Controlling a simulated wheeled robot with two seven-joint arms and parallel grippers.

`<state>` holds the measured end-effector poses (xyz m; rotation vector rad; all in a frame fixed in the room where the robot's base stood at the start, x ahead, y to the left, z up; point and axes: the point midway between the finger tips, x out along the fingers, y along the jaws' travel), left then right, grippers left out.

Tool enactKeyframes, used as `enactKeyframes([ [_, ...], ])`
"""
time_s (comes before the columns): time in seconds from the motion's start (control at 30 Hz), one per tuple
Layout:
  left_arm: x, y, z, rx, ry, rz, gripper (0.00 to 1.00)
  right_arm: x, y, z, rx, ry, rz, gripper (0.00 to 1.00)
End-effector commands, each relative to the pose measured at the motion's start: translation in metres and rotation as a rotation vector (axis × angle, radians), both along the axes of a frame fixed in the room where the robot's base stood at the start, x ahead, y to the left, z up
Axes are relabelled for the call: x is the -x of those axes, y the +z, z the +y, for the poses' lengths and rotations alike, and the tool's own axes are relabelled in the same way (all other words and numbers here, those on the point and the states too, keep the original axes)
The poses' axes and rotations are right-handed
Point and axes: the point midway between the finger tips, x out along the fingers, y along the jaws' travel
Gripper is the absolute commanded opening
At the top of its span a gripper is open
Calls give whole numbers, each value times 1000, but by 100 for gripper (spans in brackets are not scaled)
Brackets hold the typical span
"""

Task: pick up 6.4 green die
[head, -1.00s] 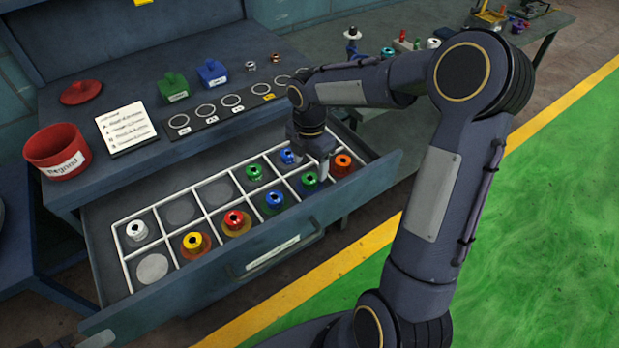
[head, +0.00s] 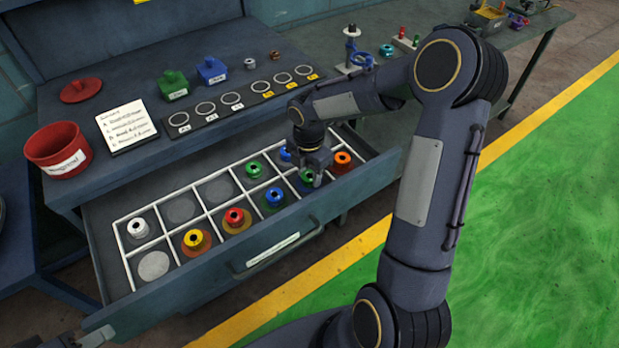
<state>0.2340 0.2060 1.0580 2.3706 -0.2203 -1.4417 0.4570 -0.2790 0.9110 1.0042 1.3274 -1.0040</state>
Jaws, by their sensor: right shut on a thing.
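The open drawer (head: 262,252) has a white grid with a die in most of its compartments. My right gripper (head: 311,178) points down into the front row. It is shut on a green die (head: 307,177), which still sits low in its compartment and is partly hidden by the fingers. A second green die (head: 254,169) stands in the back row. What seems to be part of my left gripper (head: 97,337) shows at the bottom left edge; its jaws cannot be made out.
Red (head: 236,219), yellow (head: 195,240) and white (head: 138,228) dice stand further left. A red bin (head: 58,150) is on the bench.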

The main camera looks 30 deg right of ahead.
Motion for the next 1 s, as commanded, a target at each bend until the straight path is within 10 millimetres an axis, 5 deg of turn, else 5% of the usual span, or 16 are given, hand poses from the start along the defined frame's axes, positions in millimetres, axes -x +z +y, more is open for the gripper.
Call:
enactKeyframes([
  [0.37, 0, 0, 0, 0, 0, 0, 36, -1, 4, 0, 0, 0, -2, 7],
  [0.63, 0, -1, 0, 0, 0, 0, 36, 0, 35, 0, 1, -1, -7, 7],
  [1.0, 0, -16, 0, 0, 0, 0, 36, 78, 103, 12, 3, -1, -6, 7],
])
